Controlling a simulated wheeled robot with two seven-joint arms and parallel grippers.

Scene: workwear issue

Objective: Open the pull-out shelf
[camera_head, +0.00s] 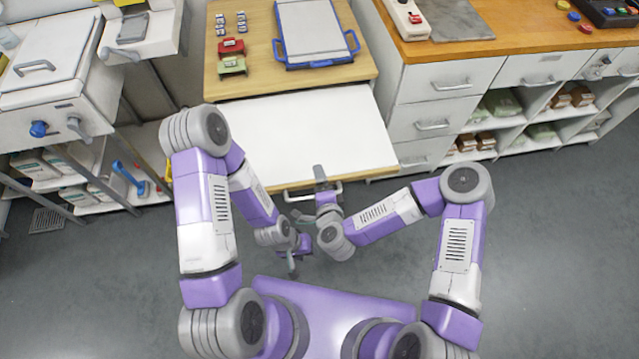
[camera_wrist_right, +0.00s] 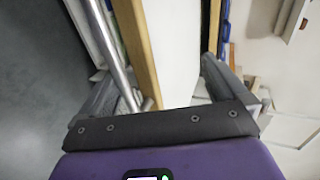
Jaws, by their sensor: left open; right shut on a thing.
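The pull-out shelf (camera_head: 310,135) is a white board with a wooden front edge. It stands out from under the wooden worktop (camera_head: 245,80). Its metal bar handle (camera_head: 336,193) runs along the front and also shows in the right wrist view (camera_wrist_right: 112,50). My right gripper (camera_head: 321,180) is at the middle of the front edge, shut on the handle. In the right wrist view its fingers (camera_wrist_right: 155,95) reach to either side of the handle and wooden front, and the exact contact is hard to see. My left gripper (camera_head: 292,258) is open and empty, close below the right one.
A blue-framed tray (camera_head: 312,62), a red item (camera_head: 231,46) and a green item (camera_head: 232,66) lie on the worktop. Drawers and open cubbies (camera_head: 500,130) stand to the right, a white cabinet (camera_head: 50,70) to the left. Grey floor (camera_head: 560,250) is free at the right.

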